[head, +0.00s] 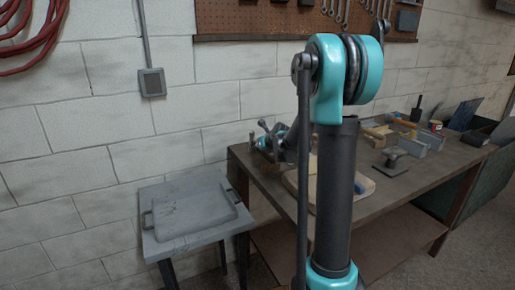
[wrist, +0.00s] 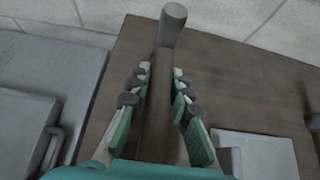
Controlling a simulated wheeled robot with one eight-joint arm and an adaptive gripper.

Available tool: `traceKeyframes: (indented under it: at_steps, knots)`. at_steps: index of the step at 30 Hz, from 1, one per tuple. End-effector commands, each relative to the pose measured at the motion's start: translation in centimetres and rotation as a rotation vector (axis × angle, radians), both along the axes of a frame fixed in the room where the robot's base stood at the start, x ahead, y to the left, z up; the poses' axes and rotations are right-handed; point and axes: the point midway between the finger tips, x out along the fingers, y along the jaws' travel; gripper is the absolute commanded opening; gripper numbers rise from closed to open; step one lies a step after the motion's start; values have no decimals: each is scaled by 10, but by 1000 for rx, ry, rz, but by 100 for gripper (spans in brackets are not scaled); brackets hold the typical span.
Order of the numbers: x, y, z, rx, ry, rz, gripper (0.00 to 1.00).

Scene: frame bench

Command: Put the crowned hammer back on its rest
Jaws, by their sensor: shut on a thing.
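In the wrist view my gripper (wrist: 158,72) has its green-padded fingers on either side of a long dark handle. The handle belongs to the hammer (wrist: 172,20), whose grey rounded end shows beyond the fingertips at the top. The handle runs back between the fingers toward the palm. In the head view my gripper (head: 272,138) is small, over the left end of the bench and partly behind my arm. I cannot make out the hammer or its crown there. I cannot tell which thing is the rest.
The brown bench (head: 395,190) runs along the wall. A grey tray (head: 190,212) sits on a low stand at left. A pale wooden piece (head: 292,182) is partly behind my arm. A grey knobbed block (head: 391,160) and several tools lie farther right. A pegboard (head: 250,18) hangs above.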

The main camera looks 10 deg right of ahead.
Motion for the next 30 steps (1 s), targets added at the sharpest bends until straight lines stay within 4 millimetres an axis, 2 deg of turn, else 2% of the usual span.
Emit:
traceKeyframes:
  at_steps: [12, 13, 17, 30]
  knots:
    - [0, 0, -6, 0, -1, 0, 0]
    - [0, 0, -5, 0, 0, 0, 24]
    - [0, 0, -5, 0, 0, 0, 40]
    - [-5, -2, 0, 0, 0, 0, 41]
